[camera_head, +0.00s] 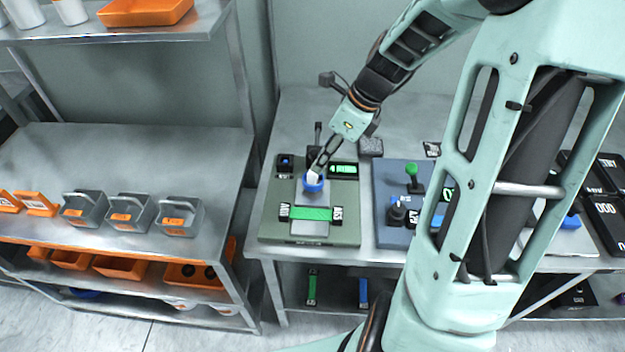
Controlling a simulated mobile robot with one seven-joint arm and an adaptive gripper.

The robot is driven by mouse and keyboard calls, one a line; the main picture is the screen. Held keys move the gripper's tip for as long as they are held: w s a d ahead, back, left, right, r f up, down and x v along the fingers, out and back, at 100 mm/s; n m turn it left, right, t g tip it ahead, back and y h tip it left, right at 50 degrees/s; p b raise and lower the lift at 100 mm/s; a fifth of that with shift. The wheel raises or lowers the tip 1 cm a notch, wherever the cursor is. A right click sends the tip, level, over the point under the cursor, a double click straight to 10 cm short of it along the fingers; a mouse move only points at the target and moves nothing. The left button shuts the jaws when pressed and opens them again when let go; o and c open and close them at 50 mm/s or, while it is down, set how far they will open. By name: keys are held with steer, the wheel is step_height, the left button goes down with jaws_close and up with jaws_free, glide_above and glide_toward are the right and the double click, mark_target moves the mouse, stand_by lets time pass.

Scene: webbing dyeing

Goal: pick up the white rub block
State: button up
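A small white block (313,177), which looks like the white rub block, is at the tip of my gripper (318,168). A round blue piece (313,187) shows directly under it, above the grey plate of a green-grey test fixture (270,228). My gripper points down and left, with its dark fingers reaching the white block. The fingers partly cover the block, and the view is too small to tell whether they are closed on it or whether it is lifted.
A green strip (310,214) lies across the fixture. A blue-grey device with a green knob (411,170) stands close on its right. A dark textured block (371,147) lies behind. Grey bins (130,212) sit on the left shelf bench. My arm hides much of the right.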

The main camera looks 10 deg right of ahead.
mark_target(313, 181)
steer(key=shift+x, duration=2.35)
jaws_close()
